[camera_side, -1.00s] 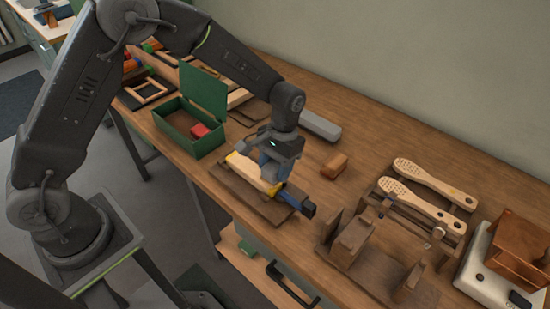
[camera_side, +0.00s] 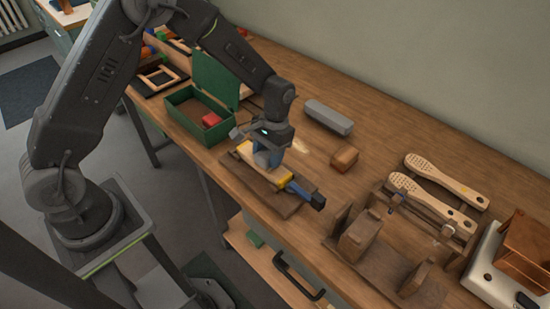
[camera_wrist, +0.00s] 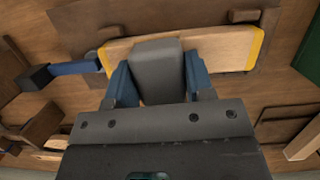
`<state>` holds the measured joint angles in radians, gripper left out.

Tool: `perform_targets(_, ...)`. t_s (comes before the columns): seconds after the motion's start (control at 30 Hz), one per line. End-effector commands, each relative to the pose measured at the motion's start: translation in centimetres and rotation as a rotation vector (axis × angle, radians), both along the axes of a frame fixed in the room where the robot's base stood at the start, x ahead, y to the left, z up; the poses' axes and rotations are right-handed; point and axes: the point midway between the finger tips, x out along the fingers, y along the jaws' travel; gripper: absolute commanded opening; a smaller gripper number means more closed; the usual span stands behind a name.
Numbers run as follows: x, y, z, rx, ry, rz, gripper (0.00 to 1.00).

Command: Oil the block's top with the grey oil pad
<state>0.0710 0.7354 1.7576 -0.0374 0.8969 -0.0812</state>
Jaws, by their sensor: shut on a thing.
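My gripper (camera_wrist: 157,85) is shut on the grey oil pad (camera_wrist: 158,60), which sits between its two blue fingers. In the side view my gripper (camera_side: 267,158) is upright over the block. The block (camera_wrist: 220,50) is pale wood with yellow ends and lies flat on a brown board (camera_side: 284,209). The pad is over the block's top, nearer the end by the blue-and-black handle (camera_wrist: 75,68). It appears to rest on the top, but the contact is hidden. In the side view my gripper covers the block's middle, and its yellow end (camera_side: 283,177) shows.
A green open box (camera_side: 190,118) with a red piece stands left of the block. A grey bar (camera_side: 328,117) and a brown block (camera_side: 344,159) lie behind. A wooden fixture (camera_side: 360,236) and pale brush-shaped handles (camera_side: 440,176) stand to the right.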

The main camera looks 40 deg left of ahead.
Motion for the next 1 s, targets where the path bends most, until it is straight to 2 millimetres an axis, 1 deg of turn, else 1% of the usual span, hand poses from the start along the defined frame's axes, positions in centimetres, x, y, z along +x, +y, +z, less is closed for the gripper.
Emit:
perform_targets(0.1,0.0,1.2,0.0,0.001,0.000,0.003,0.30)
perform_targets(1.0,0.0,9.3,0.0,0.000,0.001,0.002,0.30)
